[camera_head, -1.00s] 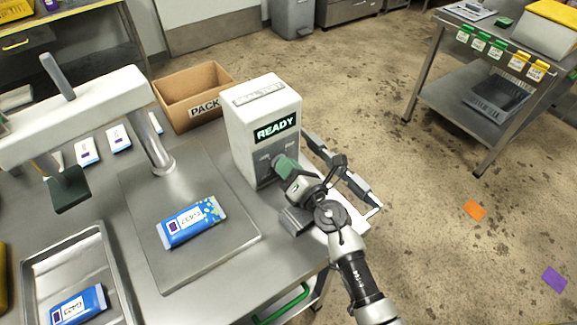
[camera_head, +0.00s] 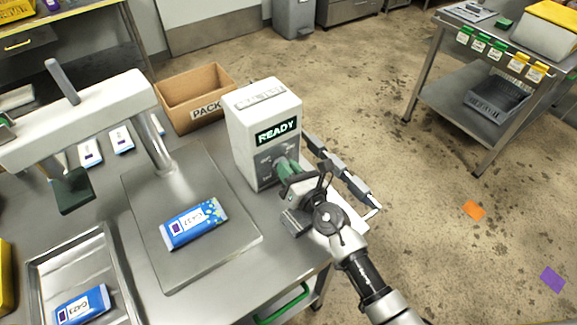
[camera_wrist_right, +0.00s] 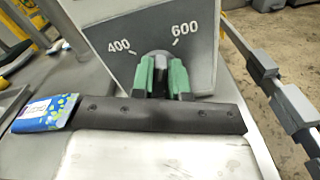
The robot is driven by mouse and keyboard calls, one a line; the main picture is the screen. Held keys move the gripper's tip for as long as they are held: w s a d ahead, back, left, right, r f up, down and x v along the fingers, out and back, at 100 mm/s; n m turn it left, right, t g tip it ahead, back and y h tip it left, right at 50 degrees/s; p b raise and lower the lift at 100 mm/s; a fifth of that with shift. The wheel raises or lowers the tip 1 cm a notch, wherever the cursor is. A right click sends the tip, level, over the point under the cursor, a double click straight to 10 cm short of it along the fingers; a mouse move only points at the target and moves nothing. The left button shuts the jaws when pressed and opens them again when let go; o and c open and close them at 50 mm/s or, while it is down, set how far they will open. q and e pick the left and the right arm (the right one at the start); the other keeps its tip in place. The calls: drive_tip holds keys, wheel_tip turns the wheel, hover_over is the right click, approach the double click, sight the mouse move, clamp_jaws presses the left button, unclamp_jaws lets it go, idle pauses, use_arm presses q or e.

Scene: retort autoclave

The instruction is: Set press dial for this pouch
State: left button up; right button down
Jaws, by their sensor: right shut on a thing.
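The white press control box (camera_head: 250,135) stands on the steel table with a lit READY display (camera_head: 277,131). My right gripper (camera_head: 286,170) is at the front of the box, shut on the dark dial (camera_wrist_right: 160,62). In the right wrist view its green fingertips (camera_wrist_right: 161,78) sit either side of the dial, between the marks 400 and 600. A blue pouch (camera_head: 194,223) with a white label reading about C437 lies on the press plate (camera_head: 205,265); its patterned end also shows in the right wrist view (camera_wrist_right: 45,113). My left gripper is not in view.
A steel tray (camera_head: 40,275) at the lower left holds another blue pouch (camera_head: 82,305). A cardboard PACK box (camera_head: 190,92) stands behind the plate. The press arm (camera_head: 90,110) overhangs the left side. Small white-labelled packets (camera_head: 122,139) lie behind it.

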drive_tip(key=n+p, duration=0.1)
drive_tip(key=n, duration=0.2)
drive_tip(key=shift+n, duration=0.4)
drive_tip(key=n, duration=0.3)
drive_tip(key=shift+s+a+n+p, duration=0.15)
drive_tip(key=shift+a+n+p, duration=0.05)
drive_tip(key=shift+n+p, duration=0.15)
drive_tip(key=n+p, duration=0.1)
drive_tip(key=n, duration=0.4)
drive_tip(key=shift+s+a+f, duration=0.1)
drive_tip(key=shift+a, duration=0.05)
drive_tip(key=shift+n, duration=0.35)
drive_tip(key=c, duration=1.1)
unclamp_jaws()
drive_tip(key=v, duration=1.1)
drive_tip(key=shift+b, duration=0.3)
